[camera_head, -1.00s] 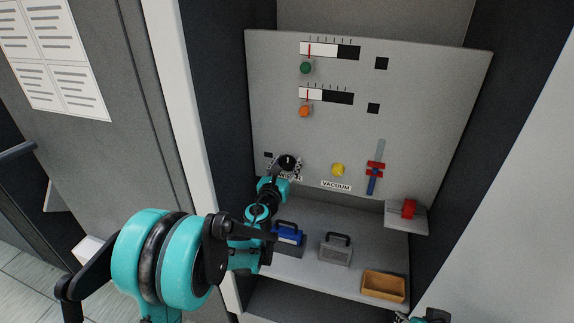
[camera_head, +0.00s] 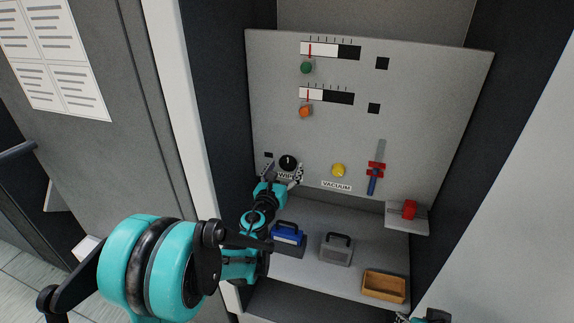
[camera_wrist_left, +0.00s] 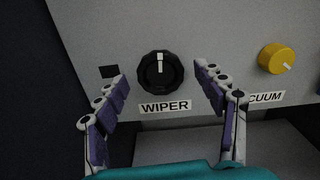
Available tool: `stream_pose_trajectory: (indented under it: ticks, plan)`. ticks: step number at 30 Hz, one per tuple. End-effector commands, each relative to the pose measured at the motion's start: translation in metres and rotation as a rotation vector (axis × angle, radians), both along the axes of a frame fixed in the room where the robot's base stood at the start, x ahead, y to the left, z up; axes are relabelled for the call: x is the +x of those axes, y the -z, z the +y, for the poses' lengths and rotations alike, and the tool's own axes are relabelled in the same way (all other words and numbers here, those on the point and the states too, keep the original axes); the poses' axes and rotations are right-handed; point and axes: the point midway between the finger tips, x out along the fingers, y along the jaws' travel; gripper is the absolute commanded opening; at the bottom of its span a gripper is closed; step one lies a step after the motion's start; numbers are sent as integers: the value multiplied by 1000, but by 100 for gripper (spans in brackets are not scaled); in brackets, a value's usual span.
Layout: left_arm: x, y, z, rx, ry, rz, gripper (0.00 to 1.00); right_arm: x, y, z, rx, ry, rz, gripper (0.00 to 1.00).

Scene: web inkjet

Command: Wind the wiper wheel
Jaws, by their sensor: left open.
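The wiper wheel (camera_head: 288,162) is a round black knob with a white mark pointing up, on the lower left of the grey panel. In the left wrist view the wheel (camera_wrist_left: 161,71) sits above a white WIPER label (camera_wrist_left: 166,107). My left gripper (camera_head: 282,172) is open in front of the panel, just below the wheel. In the left wrist view its two fingers (camera_wrist_left: 163,82) stand apart on either side of the wheel and label, with nothing between them touching. A small part of my right arm (camera_head: 432,316) shows at the bottom edge; its fingers cannot be made out.
A yellow VACUUM knob (camera_head: 338,170) is right of the wheel, then a red and blue slider (camera_head: 374,172). A blue-topped block (camera_head: 288,234), grey block (camera_head: 337,249) and wooden tray (camera_head: 384,286) stand on the shelf.

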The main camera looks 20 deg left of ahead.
Motion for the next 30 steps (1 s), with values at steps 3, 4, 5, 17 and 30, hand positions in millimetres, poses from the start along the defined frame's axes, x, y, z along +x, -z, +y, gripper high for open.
stream_pose_trajectory:
  ticks: [3, 4, 5, 17, 30]
  plan:
    - [-29, 0, 2, 0, -2, 0, 70, 0, 0, 0, 0, 0, 0, 40]
    - [-35, 0, 2, 0, -2, 0, 70, 0, 0, 0, 0, 0, 0, 40]
    - [-42, 0, 2, 0, -2, 0, 70, 0, 0, 0, 0, 0, 0, 40]
    - [-94, 0, 3, 0, 0, 0, 70, 0, 0, 0, 0, 0, 0, 40]
    - [-95, 0, 3, -1, 0, 0, 70, 0, 0, 0, 0, 0, 0, 40]
